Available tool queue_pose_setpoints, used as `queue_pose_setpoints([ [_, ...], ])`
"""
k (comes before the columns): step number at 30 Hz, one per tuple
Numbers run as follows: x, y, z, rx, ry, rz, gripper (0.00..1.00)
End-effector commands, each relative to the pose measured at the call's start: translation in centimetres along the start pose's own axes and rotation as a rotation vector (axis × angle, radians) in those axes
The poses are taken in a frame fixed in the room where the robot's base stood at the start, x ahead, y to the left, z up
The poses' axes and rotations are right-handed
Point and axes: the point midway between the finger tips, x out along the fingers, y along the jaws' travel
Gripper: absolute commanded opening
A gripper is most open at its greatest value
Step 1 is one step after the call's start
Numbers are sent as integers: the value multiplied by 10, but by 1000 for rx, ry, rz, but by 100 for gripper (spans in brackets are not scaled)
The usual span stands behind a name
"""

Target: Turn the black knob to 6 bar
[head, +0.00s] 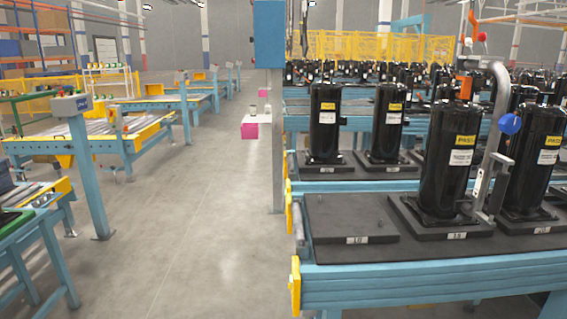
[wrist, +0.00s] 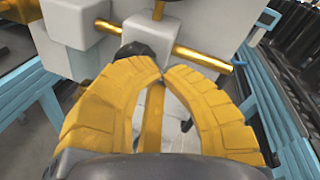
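In the wrist view a black knob (wrist: 134,49) sits at the front of a pale grey block assembly (wrist: 190,25). My gripper (wrist: 161,72) has two yellow ribbed fingers, curved in so that their tips almost meet. Nothing shows held between the tips. The knob is just beyond and left of the tips, and the left finger hides its lower part. I cannot tell whether the finger touches it. No scale or pointer is readable. In the head view I make out neither the knob nor my gripper.
Brass pipes (wrist: 203,60) stick out of the grey block close to the fingers. In the head view black compressors (head: 449,160) stand on pads over a blue conveyor frame (head: 420,285) at right. A blue box (head: 269,34) hangs on a post. The grey floor (head: 190,240) is clear.

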Motion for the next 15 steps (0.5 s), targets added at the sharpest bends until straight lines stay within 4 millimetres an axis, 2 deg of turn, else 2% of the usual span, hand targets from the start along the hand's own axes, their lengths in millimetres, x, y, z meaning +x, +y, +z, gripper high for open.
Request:
queue_pose_setpoints([
  [15,-1,-6,-4,0,8,-7,0],
])
